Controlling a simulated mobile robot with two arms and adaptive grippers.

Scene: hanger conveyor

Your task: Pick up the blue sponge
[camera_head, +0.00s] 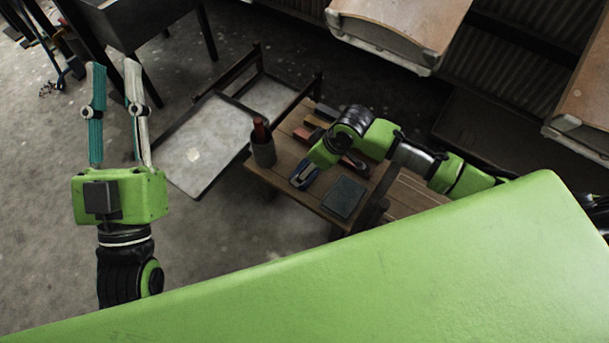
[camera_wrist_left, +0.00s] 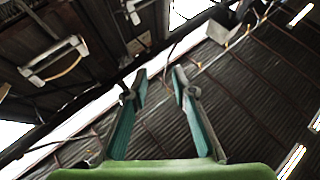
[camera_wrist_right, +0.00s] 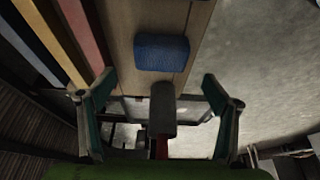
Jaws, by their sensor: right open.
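The blue sponge (camera_wrist_right: 162,52) lies flat on the wooden table, above the middle of the right wrist view. My right gripper (camera_wrist_right: 158,84) is open and empty, fingers pointing down over the table. In the head view the right gripper (camera_head: 303,176) is between the pad and a grey cup. The sponge is beyond the fingertips, not between them. My left gripper (camera_head: 112,68) is raised over the floor at the left, open and empty.
A grey cup (camera_head: 263,150) with a red-handled item stands at the wooden table's (camera_head: 300,205) left corner; the right wrist view shows it between the fingers (camera_wrist_right: 162,105). Coloured long items (camera_head: 355,163) lie farther back. A low metal-topped stand (camera_head: 200,150) is left of the table.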

